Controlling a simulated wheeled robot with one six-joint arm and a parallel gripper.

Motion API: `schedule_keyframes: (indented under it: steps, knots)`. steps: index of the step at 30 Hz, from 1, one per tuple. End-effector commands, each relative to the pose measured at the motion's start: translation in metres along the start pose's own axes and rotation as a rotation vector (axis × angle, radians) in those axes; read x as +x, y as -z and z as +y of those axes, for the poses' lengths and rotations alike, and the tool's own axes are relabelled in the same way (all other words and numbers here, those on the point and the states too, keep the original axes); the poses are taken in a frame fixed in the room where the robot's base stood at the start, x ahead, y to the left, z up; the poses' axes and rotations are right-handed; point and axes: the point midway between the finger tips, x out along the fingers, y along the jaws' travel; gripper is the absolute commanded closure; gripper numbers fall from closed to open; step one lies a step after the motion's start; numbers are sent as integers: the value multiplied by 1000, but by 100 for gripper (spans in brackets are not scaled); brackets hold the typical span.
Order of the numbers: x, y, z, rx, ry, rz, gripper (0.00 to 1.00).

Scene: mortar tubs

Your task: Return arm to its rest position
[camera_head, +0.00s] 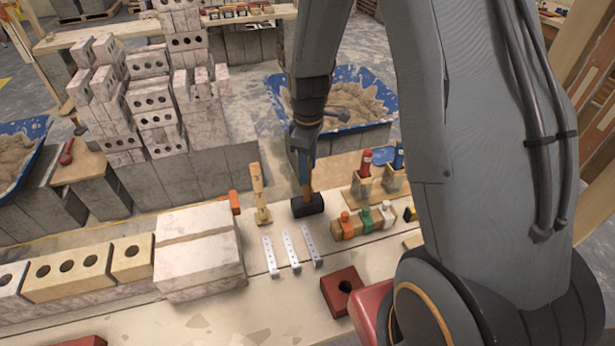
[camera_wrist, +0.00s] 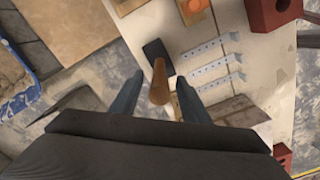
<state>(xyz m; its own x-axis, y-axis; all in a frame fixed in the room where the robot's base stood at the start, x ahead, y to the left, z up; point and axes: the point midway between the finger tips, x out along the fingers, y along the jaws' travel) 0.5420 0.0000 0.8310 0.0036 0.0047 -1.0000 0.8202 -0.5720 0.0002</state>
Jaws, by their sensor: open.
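My arm reaches from the right side of the head view down over the bench. My gripper (camera_head: 304,165) is open just above a hammer with a black head (camera_head: 307,206) and a wooden handle. The hammer stands on its head with the handle pointing up. In the wrist view, my gripper (camera_wrist: 159,80) has one finger on each side of the handle (camera_wrist: 158,90), with gaps visible. The black head (camera_wrist: 156,50) lies beyond the fingertips.
A wooden-handled tool (camera_head: 260,195) stands left of the hammer. Pale blocks (camera_head: 200,250) line the bench's left. A blue tub of mortar (camera_head: 370,85) sits behind.

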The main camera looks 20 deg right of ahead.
Motion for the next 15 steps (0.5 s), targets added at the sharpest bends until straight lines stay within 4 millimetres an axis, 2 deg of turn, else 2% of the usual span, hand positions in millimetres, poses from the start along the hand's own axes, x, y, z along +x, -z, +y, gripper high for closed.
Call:
schedule_keyframes:
  steps: [6, 15]
  knots:
    - [-25, 0, 1, 0, -2, 1, 58]
    - [-36, -3, -2, 19, -2, 1, 58]
